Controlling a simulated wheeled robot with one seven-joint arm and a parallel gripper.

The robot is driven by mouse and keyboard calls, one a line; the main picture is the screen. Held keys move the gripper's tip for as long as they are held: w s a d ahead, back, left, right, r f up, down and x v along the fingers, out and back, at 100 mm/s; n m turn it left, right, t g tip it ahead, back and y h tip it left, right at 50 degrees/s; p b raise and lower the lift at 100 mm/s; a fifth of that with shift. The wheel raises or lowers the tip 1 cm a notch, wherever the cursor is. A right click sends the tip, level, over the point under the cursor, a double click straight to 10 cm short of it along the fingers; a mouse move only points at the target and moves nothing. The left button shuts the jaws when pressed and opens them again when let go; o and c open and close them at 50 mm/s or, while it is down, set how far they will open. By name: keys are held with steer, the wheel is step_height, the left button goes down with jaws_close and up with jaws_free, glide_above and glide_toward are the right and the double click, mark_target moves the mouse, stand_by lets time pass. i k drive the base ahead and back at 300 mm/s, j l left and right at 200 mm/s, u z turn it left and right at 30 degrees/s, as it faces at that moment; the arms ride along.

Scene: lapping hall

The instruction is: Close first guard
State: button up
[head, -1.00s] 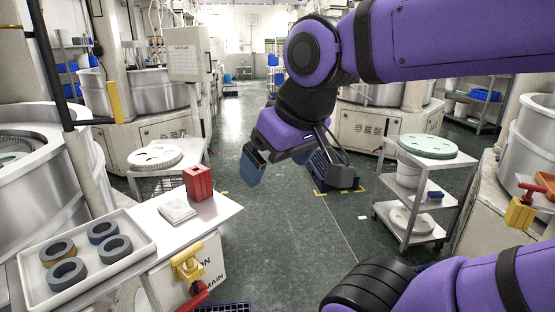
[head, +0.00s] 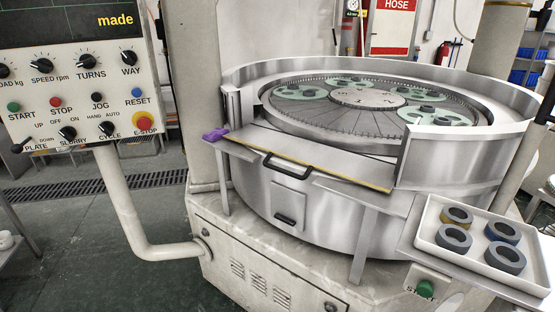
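The lapping machine's round steel tub (head: 460,165) fills the right half of the head view. Its raised rim has a gap at the front. A flat steel guard panel (head: 310,155) with a yellow front edge lies about level below this gap, so the guard looks lowered and open. A black bar handle (head: 287,166) shows at its front edge. Inside the tub are a segmented plate (head: 330,110) and several pale green carriers (head: 438,112) with grey rings. My gripper and arm are out of view.
A control panel (head: 75,75) reading "made" hangs at left on a bent pipe. A small purple item (head: 215,134) is at the guard's left end. A white tray (head: 430,222) of rings and a green start button (head: 425,288) are at right. Floor is clear at lower left.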

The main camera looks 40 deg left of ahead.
mark_target(373, 172)
steer(key=k, duration=0.15)
steer(key=k+u, duration=0.35)
steer(key=k+j+u, duration=0.1)
steer(key=u, duration=0.3)
steer(key=i+j+u, duration=0.15)
steer(key=u, duration=0.25)
steer(key=i+j+u, duration=0.2)
steer(key=u, duration=0.25)
steer(key=i+j+u, duration=0.15)
steer(key=u, duration=0.25)
steer(key=i, duration=0.3)
